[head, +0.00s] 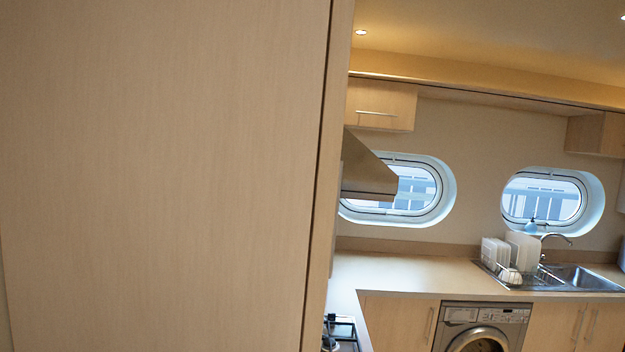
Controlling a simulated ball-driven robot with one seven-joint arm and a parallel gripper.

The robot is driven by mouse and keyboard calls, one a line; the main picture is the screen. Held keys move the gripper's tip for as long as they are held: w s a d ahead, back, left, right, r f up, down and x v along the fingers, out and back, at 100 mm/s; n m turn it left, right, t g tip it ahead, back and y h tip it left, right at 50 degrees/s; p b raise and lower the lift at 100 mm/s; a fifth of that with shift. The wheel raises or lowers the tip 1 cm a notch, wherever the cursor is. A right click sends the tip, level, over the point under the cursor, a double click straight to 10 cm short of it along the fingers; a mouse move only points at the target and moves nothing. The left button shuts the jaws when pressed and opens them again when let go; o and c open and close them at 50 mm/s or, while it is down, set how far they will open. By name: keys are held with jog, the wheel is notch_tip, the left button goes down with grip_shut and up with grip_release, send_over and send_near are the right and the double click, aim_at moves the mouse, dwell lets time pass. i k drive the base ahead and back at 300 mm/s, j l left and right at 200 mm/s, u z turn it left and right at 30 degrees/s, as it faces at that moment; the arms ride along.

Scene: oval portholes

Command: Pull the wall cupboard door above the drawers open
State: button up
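My gripper is not in view. A small light-wood wall cupboard (377,92) with a horizontal bar handle (376,113) hangs high on the far wall, left of centre; its door looks shut. Another light-wood wall cupboard (600,134) shows at the right edge, partly cut off, with no handle in sight. No drawers can be made out, so I cannot tell which cupboard is above them. A large plain wood panel (160,180) fills the left half of the view up close and hides what is behind it.
A steel extractor hood (365,170) stands above a gas hob (340,332). The worktop (410,275) bears a dish rack (513,262) with white plates and a sink (580,277). A washing machine (480,326) and base cupboards (565,325) are below. Two oval portholes (545,198) are in the wall.

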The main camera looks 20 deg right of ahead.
aim_at(329, 166)
jog(key=i+l+z, duration=0.1)
jog(key=l, duration=0.25)
jog(key=i+l+z, duration=0.1)
jog(key=l, duration=0.25)
jog(key=k+l, duration=0.25)
jog(key=l, duration=0.65)
jog(key=k+l, duration=0.15)
jog(key=l, duration=0.85)
jog(key=i+l, duration=0.4)
jog(key=l, duration=0.15)
jog(key=i+l, duration=0.4)
jog(key=l, duration=0.15)
jog(key=i, duration=0.9)
jog(key=j, duration=0.3)
jog(key=i+j, duration=0.15)
jog(key=j, duration=0.15)
